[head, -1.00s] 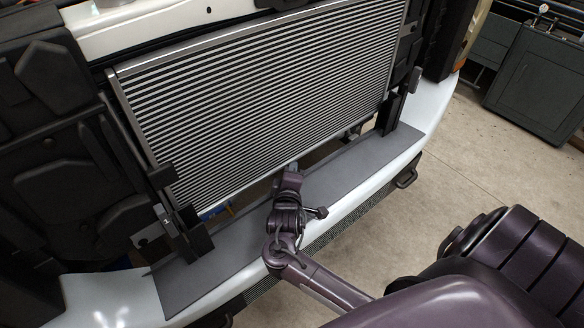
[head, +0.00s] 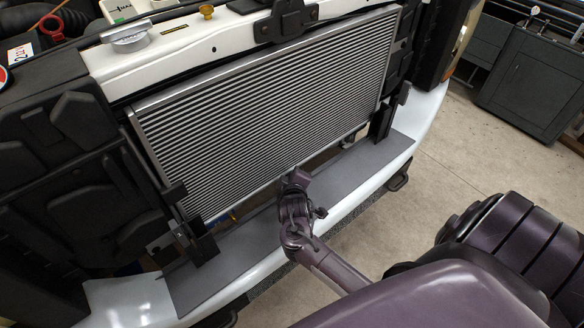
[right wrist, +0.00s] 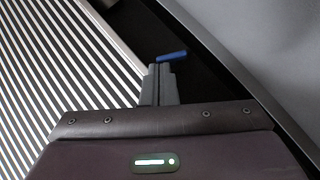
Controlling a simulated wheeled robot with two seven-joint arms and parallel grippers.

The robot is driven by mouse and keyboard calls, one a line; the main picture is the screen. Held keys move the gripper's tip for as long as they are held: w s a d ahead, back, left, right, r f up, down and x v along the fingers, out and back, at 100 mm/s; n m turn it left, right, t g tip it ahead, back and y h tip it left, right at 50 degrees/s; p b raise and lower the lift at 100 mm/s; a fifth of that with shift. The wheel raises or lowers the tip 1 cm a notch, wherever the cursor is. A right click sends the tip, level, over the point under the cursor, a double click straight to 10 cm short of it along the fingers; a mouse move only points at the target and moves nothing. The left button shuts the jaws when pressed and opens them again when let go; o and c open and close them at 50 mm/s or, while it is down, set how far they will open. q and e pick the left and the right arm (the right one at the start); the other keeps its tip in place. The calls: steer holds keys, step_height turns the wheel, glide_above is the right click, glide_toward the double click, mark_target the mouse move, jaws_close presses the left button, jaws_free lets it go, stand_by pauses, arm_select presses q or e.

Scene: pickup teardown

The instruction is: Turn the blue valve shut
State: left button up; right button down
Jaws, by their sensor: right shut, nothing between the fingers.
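The blue valve handle (right wrist: 172,56) shows in the right wrist view as a short blue bar in a dark gap beside the finned radiator. My right gripper (right wrist: 159,70) is shut and empty, its fingertips close to the lower left end of the handle. I cannot tell whether they touch it. In the head view my right gripper (head: 296,176) reaches to the radiator's lower edge. The handle cannot be made out there, and the fingertips are partly hidden. My left gripper is not in view.
The radiator (head: 270,105) stands behind a grey shelf panel (head: 345,180) on the white bumper (head: 130,300). Dark posts (head: 383,120) flank the radiator. A silver cap (head: 130,38) sits on the white top bar. Open floor lies to the right, with a dark cabinet (head: 530,80) beyond.

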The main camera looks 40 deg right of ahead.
steer(key=shift+d+r+m+g+y+p, duration=0.2)
steer(key=shift+d+m+g+y+p, duration=0.25)
steer(key=shift+y+p, duration=0.6)
steer(key=shift+d+r+m+g+y+p, duration=0.25)
steer(key=shift+m+y+p, duration=0.4)
steer(key=shift+p, duration=0.8)
steer(key=shift+w+d+f+m+y+p, duration=0.1)
steer(key=shift+d+m+y+p, duration=0.25)
steer(key=shift+y+p, duration=0.25)
steer(key=shift+d+f+m+y+p, duration=0.1)
steer(key=shift+d+m+y+p, duration=0.1)
steer(key=shift+m+y+p, duration=0.3)
steer(key=shift+d+f+p, duration=0.1)
steer(key=shift+d+p, duration=0.1)
steer(key=shift+p, duration=0.2)
steer(key=shift+w+d+r+p, duration=0.1)
steer(key=shift+r+p, duration=0.75)
steer(key=shift+p, duration=0.15)
